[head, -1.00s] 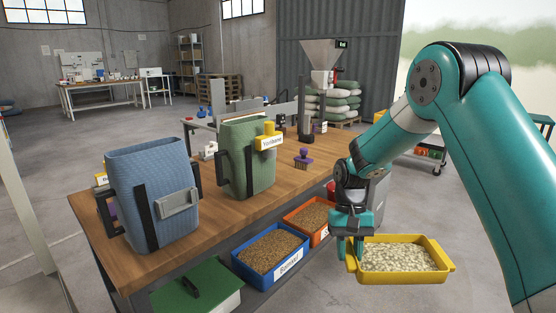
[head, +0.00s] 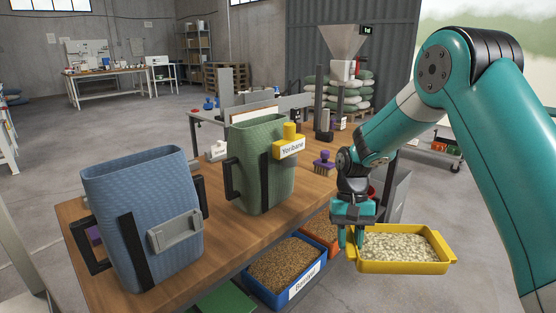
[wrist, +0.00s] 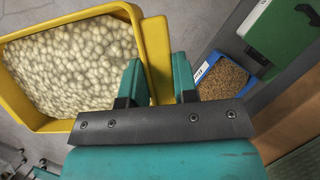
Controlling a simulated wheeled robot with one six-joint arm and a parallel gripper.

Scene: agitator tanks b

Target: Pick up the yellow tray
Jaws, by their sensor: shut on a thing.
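The yellow tray (head: 403,267) is full of pale, rounded pellets and hangs above the floor at the right of the head view. My gripper (head: 352,243) is shut on the tray's left end. In the wrist view the yellow tray (wrist: 106,12) fills the upper left, and its end handle lies between the two teal fingers of my gripper (wrist: 160,82). The tray looks about level. The part of the handle under the gripper is hidden in the head view.
A blue tray (head: 262,293) and an orange tray (head: 310,242) of brown grains sit low beside the wooden table (head: 222,232). On the table stand a blue container (head: 150,215) and a green container (head: 262,170). Floor right of the tray is clear.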

